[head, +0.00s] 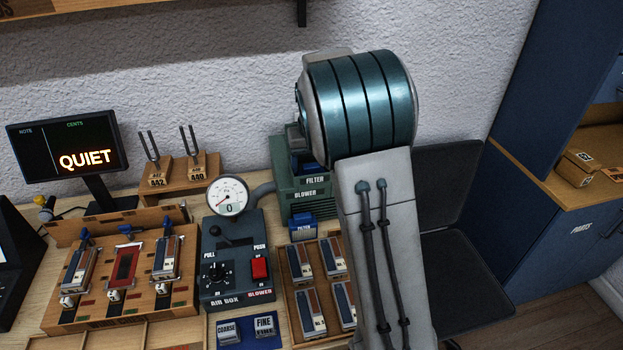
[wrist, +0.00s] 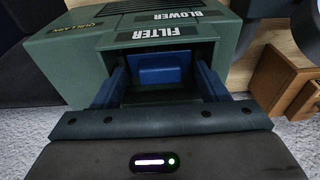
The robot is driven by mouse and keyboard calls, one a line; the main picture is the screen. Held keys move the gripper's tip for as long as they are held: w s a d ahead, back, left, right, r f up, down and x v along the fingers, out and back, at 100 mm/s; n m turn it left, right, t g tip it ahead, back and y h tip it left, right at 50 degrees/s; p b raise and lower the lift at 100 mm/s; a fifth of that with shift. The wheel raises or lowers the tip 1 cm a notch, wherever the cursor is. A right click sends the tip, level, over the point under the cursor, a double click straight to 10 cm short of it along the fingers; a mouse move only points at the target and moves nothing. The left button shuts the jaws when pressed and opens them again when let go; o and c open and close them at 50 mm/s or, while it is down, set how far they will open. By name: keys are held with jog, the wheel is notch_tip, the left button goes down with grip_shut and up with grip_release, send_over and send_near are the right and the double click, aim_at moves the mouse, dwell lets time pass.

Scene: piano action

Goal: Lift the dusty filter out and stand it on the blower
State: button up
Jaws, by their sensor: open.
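The green blower (head: 300,190) stands against the back wall, its upper part partly covered by my arm. It also shows in the wrist view (wrist: 80,55), with an open slot beside its FILTER label. A blue filter block (wrist: 165,68) sits inside that slot; dust on it cannot be made out. My gripper (wrist: 160,78) is open, its two dark blue fingers reaching into the slot on either side of the block. I cannot tell whether they touch it. Another blue block labelled FILTER (head: 302,229) stands in front of the blower in the head view.
The air box (head: 238,265) with a round gauge (head: 228,196) is left of the blower. A wooden tray of reed-like parts (head: 318,287) lies in front. Tuning forks (head: 170,165) and a QUIET display (head: 70,155) stand farther left. A dark chair (head: 455,215) is at right.

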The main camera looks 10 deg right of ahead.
jog(key=c, duration=0.9)
jog(key=shift+r, duration=0.15)
